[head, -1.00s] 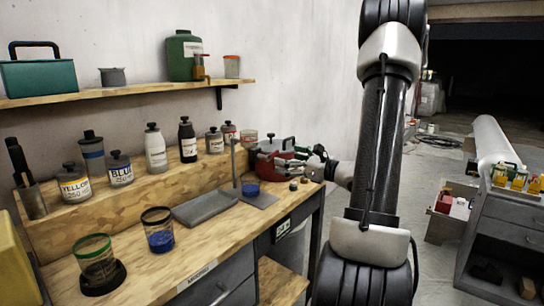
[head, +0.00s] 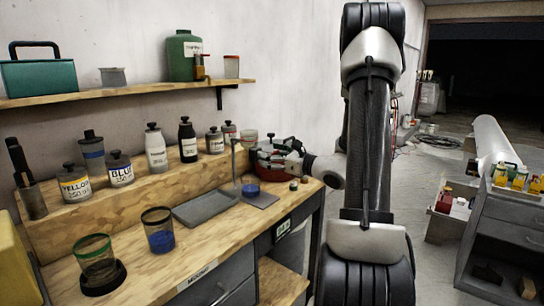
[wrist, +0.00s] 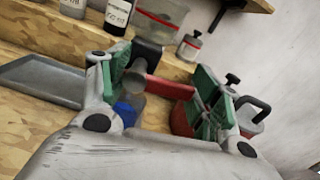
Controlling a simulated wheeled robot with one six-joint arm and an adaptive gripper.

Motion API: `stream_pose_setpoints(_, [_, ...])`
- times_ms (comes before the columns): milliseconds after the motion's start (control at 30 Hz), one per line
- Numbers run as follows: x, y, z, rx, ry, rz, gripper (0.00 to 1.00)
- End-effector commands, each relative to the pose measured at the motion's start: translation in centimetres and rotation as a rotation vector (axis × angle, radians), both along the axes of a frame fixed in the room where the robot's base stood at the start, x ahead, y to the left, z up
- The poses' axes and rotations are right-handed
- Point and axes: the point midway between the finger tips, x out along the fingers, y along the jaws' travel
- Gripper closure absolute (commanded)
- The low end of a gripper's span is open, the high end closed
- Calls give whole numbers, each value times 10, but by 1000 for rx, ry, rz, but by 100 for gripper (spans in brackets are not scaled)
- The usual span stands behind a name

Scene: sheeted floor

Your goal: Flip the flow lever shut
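A red pot (head: 268,160) with a dark lid and handle stands at the right end of the bench. It also shows in the wrist view (wrist: 183,120), partly behind a finger. A red bar (wrist: 168,88), seemingly the flow lever, runs across between my fingers, beside a black block (wrist: 148,53) and a round grey end (wrist: 133,78). My gripper (wrist: 157,80) is open, its green-padded fingers either side of the bar's span. I cannot tell whether a finger touches it. In the head view my gripper (head: 288,150) is at the pot, its fingers hard to make out.
A blue-filled cup (head: 250,189) stands under a thin upright stand (head: 234,165). A grey tray (head: 203,207) lies to its left. Labelled bottles (head: 156,148) line the raised ledge behind. Two small caps (head: 299,183) lie near the bench's right edge.

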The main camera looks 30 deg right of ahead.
Motion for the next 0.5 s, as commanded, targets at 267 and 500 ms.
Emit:
stream_pose_setpoints(267, [0,0,-2,74,28,0,60])
stream_pose_setpoints(500, [0,-1,-3,135,51,0,60])
